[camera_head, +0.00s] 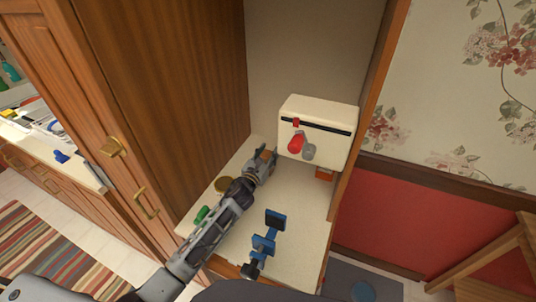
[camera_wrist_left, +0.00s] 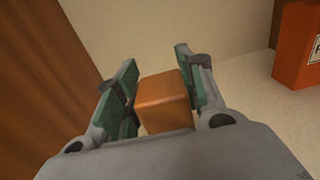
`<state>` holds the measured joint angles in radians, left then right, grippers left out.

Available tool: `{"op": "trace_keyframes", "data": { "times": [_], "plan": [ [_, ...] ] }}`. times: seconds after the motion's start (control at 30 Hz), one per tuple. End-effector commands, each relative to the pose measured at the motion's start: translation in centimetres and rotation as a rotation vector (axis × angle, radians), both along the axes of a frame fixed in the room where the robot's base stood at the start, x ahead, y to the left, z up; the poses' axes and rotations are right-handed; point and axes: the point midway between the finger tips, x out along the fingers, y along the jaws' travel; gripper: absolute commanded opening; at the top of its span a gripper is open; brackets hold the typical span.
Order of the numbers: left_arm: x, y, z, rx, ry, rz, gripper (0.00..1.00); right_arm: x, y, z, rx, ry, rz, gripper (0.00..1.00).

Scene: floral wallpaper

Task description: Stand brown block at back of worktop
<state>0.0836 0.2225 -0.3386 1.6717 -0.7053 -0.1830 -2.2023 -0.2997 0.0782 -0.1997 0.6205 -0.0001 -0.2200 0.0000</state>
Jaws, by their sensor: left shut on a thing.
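The brown block (camera_wrist_left: 165,105) is a small orange-brown wooden block. In the left wrist view it sits between the two fingers of my left gripper (camera_wrist_left: 158,88), which is shut on it. In the head view my left gripper (camera_head: 265,156) is over the far part of the cream worktop (camera_head: 292,197), left of a cream box. The block is hard to make out there. I cannot tell whether the block touches the worktop. My right gripper is not in view.
The cream box (camera_head: 319,119) with red and grey knobs stands at the back. A red-orange box (camera_head: 325,174) is below it, also in the left wrist view (camera_wrist_left: 297,50). A blue-black object (camera_head: 264,243), a green item (camera_head: 201,214) and a round brown item (camera_head: 222,184) are nearer. Wooden panels flank the worktop.

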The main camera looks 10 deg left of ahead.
Motion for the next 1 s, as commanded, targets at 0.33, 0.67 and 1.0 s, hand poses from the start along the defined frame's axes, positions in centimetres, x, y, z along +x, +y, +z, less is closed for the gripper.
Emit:
{"op": "trace_keyframes", "data": {
  "times": [0.33,0.67,1.0],
  "plan": [
    [0.0,0.0,0.0,0.0,0.0,0.0,0.6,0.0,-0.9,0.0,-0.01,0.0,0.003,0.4],
    [0.0,0.0,0.2,0.0,0.0,0.0,0.6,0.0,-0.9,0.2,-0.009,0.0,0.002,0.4],
    [-2.1,0.5,0.1,0.001,0.001,0.0,0.6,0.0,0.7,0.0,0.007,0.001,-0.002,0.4]
  ]
}}
